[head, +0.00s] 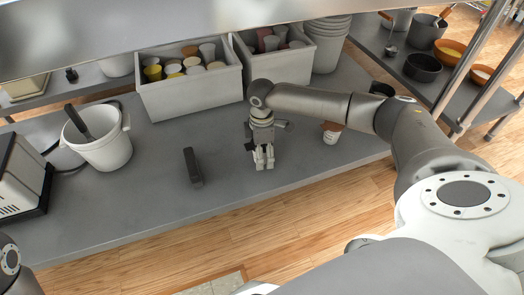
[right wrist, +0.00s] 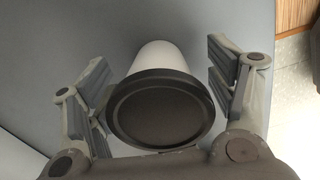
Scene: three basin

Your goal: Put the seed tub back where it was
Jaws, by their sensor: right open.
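A white tub with a round dark lid (right wrist: 160,110) is between the spread fingers of my right gripper (right wrist: 165,85) in the right wrist view. A gap shows on each side, so the fingers do not grip it. I cannot tell whether this is the seed tub. In the head view my right gripper (head: 264,162) points down low over the grey counter; the tub is hidden there or cannot be made out. A small white tub with a brown top (head: 331,132) stands apart, to the right of the gripper. My left gripper is out of view.
Two white bins (head: 190,97) (head: 285,67) with several cups stand at the back of the counter (head: 225,200). A dark upright block (head: 193,167) stands left of the gripper. A white bucket (head: 100,142) and a toaster (head: 18,178) are at left. The front middle is clear.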

